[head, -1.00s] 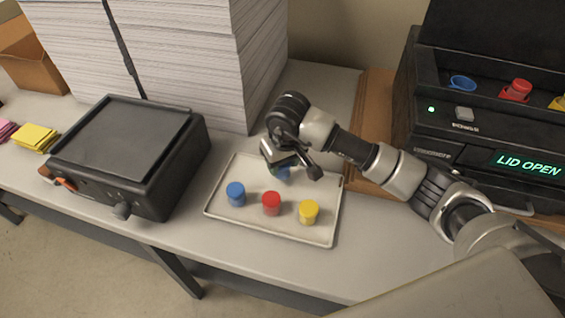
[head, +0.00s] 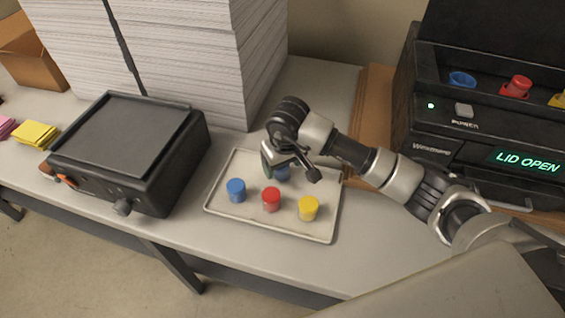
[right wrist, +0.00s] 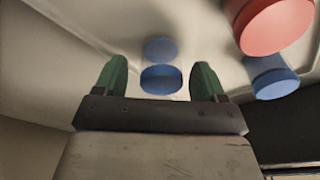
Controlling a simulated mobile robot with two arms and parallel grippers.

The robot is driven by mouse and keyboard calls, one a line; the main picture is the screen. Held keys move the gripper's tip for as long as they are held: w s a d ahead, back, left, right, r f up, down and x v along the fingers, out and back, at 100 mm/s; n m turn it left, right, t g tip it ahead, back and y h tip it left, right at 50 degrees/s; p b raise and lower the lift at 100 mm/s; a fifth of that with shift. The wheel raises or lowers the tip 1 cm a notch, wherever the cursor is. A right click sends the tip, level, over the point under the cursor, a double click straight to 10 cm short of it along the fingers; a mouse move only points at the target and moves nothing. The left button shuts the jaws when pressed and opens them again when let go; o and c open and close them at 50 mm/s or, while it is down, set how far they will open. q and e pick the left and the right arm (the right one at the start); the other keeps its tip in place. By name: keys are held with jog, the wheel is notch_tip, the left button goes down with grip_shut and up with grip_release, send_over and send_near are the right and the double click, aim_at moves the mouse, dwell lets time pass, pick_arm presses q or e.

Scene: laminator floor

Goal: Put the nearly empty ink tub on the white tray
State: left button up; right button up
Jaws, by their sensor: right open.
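A blue tub (head: 283,174) stands on the back part of the white tray (head: 222,213), partly hidden by my right gripper (head: 290,167). In the right wrist view this blue tub (right wrist: 161,80) shows between the green fingertips of the open right gripper (right wrist: 160,78), with a gap on each side. A paler blue disc shows just above it there; I cannot tell whether it is part of the tub or a reflection. Another blue tub (head: 236,190), a red tub (head: 271,200) and a yellow tub (head: 308,208) stand in a front row on the tray. My left gripper is not in view.
The machine at right has its lid open, with an empty blue ring (head: 462,81) and a red tub (head: 518,86) in its bay. A black device (head: 130,150) stands left of the tray. A tall paper stack (head: 190,60) rises behind. Bare table lies right of the tray.

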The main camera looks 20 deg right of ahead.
aim_at(286, 172)
jog(key=shift+r, duration=0.55)
notch_tip(286, 172, up, 11)
jog(key=s+b, duration=0.1)
jog(key=b, duration=0.2)
jog(key=shift+s+d, duration=0.15)
jog(key=shift+s, duration=0.2)
jog(key=shift+r, duration=0.1)
